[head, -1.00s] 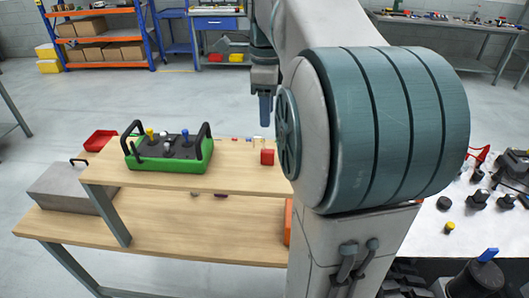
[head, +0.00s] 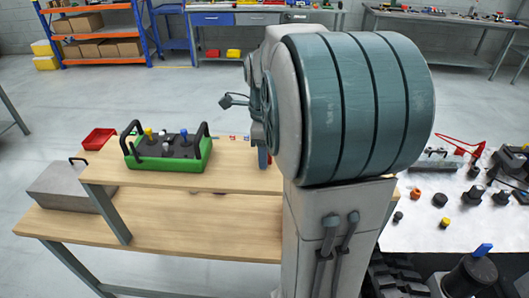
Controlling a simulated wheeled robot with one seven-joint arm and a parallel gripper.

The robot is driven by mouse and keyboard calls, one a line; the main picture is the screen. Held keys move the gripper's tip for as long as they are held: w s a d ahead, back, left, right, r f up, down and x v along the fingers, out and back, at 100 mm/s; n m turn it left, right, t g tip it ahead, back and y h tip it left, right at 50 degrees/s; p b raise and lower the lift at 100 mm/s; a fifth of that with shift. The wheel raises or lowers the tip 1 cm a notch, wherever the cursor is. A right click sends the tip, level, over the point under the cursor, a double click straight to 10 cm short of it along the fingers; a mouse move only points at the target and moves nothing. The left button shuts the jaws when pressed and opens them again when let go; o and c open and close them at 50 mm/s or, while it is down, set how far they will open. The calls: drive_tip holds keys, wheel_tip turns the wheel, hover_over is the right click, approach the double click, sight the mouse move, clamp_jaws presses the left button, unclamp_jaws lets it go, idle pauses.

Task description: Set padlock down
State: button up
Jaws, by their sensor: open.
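My gripper shows only in part, as a blue finger (head: 262,157) low over the right part of the raised wooden shelf (head: 225,180). The rest of it is hidden behind my arm, and I see nothing held. I cannot make out a padlock for certain. The small red block seen on the shelf earlier is now hidden behind my arm and gripper. A green carrier (head: 168,160) with a black panel, black handles and yellow and blue knobs stands on the shelf, left of my gripper.
The lower wooden tabletop (head: 180,232) is clear in front. A white table (head: 425,215) at right holds several dark knobs, an orange part (head: 415,193) and a yellow-topped button (head: 445,223).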

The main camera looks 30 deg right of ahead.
drive_tip(key=shift+c, duration=0.3)
clamp_jaws()
